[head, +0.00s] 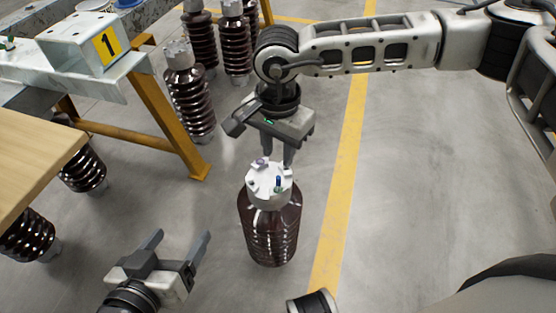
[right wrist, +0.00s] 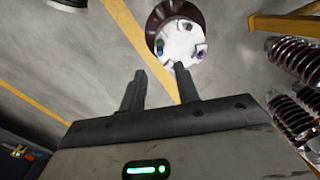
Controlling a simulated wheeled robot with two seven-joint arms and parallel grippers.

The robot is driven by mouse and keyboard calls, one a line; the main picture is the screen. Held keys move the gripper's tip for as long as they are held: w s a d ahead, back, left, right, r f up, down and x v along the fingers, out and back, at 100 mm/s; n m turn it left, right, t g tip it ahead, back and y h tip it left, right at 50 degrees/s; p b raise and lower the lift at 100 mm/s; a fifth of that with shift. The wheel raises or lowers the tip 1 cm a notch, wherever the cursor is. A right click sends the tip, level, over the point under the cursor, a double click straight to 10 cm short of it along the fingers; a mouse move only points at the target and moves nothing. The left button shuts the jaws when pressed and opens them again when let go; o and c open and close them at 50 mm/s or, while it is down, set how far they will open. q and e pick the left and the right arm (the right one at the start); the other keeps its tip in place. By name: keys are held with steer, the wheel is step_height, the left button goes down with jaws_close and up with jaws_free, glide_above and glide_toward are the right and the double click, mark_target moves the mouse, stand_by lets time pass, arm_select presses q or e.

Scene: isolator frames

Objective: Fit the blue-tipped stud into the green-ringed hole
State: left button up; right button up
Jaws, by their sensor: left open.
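A dark brown ribbed insulator (head: 270,235) stands upright on the floor with a white cap (head: 266,190) on top. A blue-tipped stud (head: 278,183) sticks up from the cap, with a purple-tipped stud (head: 262,162) behind it. In the right wrist view the cap (right wrist: 181,42) shows beyond the fingertips. No green-ringed hole can be made out clearly. My right gripper (head: 278,155) is open just above and behind the cap; its fingers (right wrist: 160,78) are apart with nothing between them. My left gripper (head: 176,243) is open and empty, left of the insulator.
Several more insulators (head: 190,95) stand behind and left. A wooden tabletop (head: 30,160) juts in at left. Grey floor (head: 400,180) is clear to the right.

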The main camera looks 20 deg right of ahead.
steer(key=s+a+r+m+g+y, duration=0.35)
steer(key=s+a+g+y, duration=0.4)
steer(key=s+a, duration=0.85)
steer(key=w+a+r+m+t+y, duration=0.1)
steer(key=a+r+m+t+y, duration=0.15)
steer(key=r+m+y, duration=0.45)
steer(key=w+a+r+m+t+y, duration=0.1)
steer(key=a+r+m+t+y, duration=0.1)
steer(key=a+r+m+y, duration=0.35)
steer(key=w+d+f+m+t+h, duration=0.2)
steer(key=w+d+m+t, duration=0.3)
steer(key=m+t, duration=0.65)
steer(key=w+d+f+m+t+h, duration=0.1)
steer(key=w+d+m+t+h, duration=0.45)
steer(key=m, duration=1.15)
steer(key=s+d+f+m+g+h, duration=0.1)
steer(key=s+d+f+m+h, duration=0.2)
steer(key=d+f+m, duration=0.2)
steer(key=s+d+f+m+g+h, duration=0.1)
steer(key=s+d+f+m+h, duration=0.2)
steer(key=f+m, duration=0.6)
step_height(320, 180, down, 4)
steer(key=shift+s+d+f+g, duration=0.1)
steer(key=shift+s+d+g, duration=0.2)
steer(key=shift+d, duration=0.8)
